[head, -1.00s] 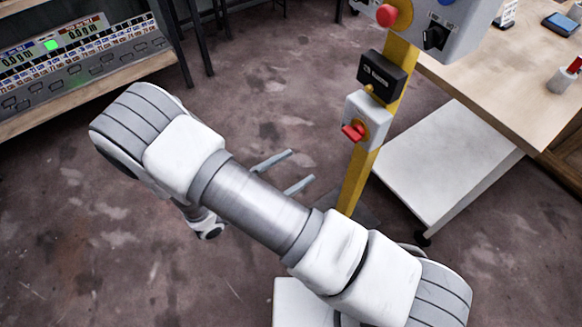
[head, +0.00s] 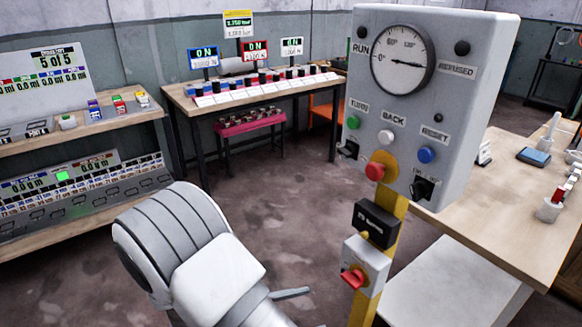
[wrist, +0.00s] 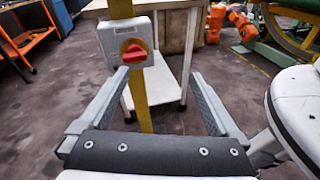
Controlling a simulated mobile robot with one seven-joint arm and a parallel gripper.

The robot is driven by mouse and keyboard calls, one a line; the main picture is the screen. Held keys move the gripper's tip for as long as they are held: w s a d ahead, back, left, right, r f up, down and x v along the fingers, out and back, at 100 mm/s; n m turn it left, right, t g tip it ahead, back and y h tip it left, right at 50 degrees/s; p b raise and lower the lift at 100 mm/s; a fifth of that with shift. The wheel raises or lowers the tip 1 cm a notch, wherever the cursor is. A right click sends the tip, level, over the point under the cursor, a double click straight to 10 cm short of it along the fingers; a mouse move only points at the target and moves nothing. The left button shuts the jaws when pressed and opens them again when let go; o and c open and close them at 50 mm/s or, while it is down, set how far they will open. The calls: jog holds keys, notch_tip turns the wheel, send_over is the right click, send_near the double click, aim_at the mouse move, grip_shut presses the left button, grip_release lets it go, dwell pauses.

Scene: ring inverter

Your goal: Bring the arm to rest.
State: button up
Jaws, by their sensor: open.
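My gripper (wrist: 165,88) is open and empty in the wrist view, its two fingers wide apart. Beyond the fingers stands a yellow post (wrist: 143,100) with a grey switch box carrying a red rotary handle (wrist: 134,54). The left finger's tip overlaps the box in the picture; I cannot tell whether they touch. In the head view my arm (head: 190,255) rises from the bottom edge, left of the post. Only one finger (head: 290,293) shows there, just left of the switch box (head: 362,268); the rest of the gripper is hidden or out of frame.
A grey control panel (head: 490,70) with a dial and buttons tops the post. A wooden table (head: 480,235) stands at right, with a white shelf (head: 435,290) below. A shelf unit (head: 110,130) stands at left, a bench (head: 190,100) at the back. Bare floor lies between.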

jog(key=s+d+r+m+g+y, duration=0.35)
jog(key=d+r+m+y, duration=0.2)
jog(key=r+m, duration=0.3)
jog(key=s+d+r+m+g+y, duration=0.2)
jog(key=s+d+r+m+y, duration=0.25)
jog(key=r+m+y, duration=0.35)
notch_tip(320, 180, up, 22)
jog(key=s+d+m+t+y+p, duration=0.1)
jog(key=m+t+p, duration=0.3)
jog(key=p, duration=1)
jog(key=shift+s+t, duration=0.55)
jog(key=shift+s, duration=0.1)
jog(key=shift+d, duration=0.1)
